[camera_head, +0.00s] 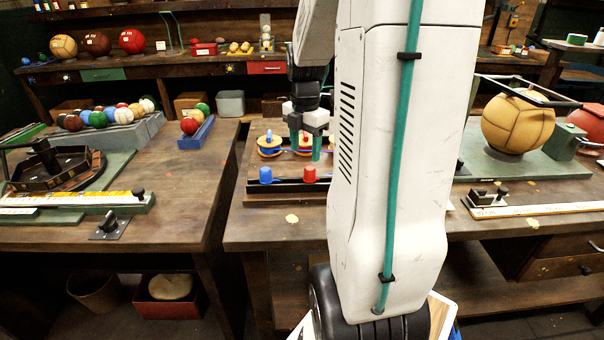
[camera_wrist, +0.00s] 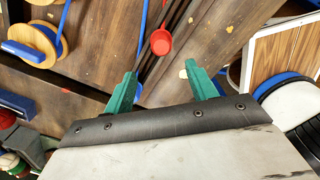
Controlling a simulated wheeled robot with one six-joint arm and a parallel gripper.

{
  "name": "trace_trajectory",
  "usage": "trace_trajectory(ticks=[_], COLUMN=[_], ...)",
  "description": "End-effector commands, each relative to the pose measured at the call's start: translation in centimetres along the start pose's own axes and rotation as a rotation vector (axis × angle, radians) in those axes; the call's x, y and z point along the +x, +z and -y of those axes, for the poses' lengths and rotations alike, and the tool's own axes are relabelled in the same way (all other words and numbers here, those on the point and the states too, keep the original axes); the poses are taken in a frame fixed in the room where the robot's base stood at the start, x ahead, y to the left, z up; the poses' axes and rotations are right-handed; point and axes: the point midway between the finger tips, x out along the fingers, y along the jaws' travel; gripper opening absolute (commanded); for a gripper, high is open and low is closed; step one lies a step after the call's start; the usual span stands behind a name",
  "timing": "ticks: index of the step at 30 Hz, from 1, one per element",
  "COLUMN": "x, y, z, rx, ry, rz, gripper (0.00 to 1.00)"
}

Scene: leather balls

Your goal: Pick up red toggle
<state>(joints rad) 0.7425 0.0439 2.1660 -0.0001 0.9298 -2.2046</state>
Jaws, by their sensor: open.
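The red toggle (camera_head: 309,175) stands at the front edge of a dark wooden board on the bench, right of a blue toggle (camera_head: 265,175). In the wrist view the red toggle (camera_wrist: 161,42) lies beyond my fingertips, roughly centred between them and apart from both. My gripper (camera_head: 307,146) has green fingers and hangs over the board, behind the red toggle in the head view. In the wrist view my gripper (camera_wrist: 162,74) is open, with nothing between its fingers.
Yellow spools (camera_head: 269,146) with blue parts stand on the board behind the toggles. One wooden spool (camera_wrist: 38,42) shows at left in the wrist view. A large tan ball (camera_head: 517,122) sits in a fixture at right.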

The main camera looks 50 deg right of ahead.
Motion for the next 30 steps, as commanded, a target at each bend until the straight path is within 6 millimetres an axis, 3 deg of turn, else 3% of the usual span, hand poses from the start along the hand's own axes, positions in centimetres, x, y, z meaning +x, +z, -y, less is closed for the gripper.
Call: trace_trajectory(ticks=[11, 18, 28, 29, 30], x=[3.8, 7.3, 8.2, 8.1, 8.1], y=[0.9, 1.3, 1.4, 1.4, 1.4], z=[0.2, 0.6, 0.5, 0.5, 0.5], rx=[-0.030, -0.031, -0.030, -0.030, -0.030], ry=[-0.004, -0.005, -0.001, -0.001, -0.001], rz=[-0.003, -0.004, -0.001, -0.001, -0.001], gripper=[0.57, 0.57, 0.57, 0.54, 0.43])
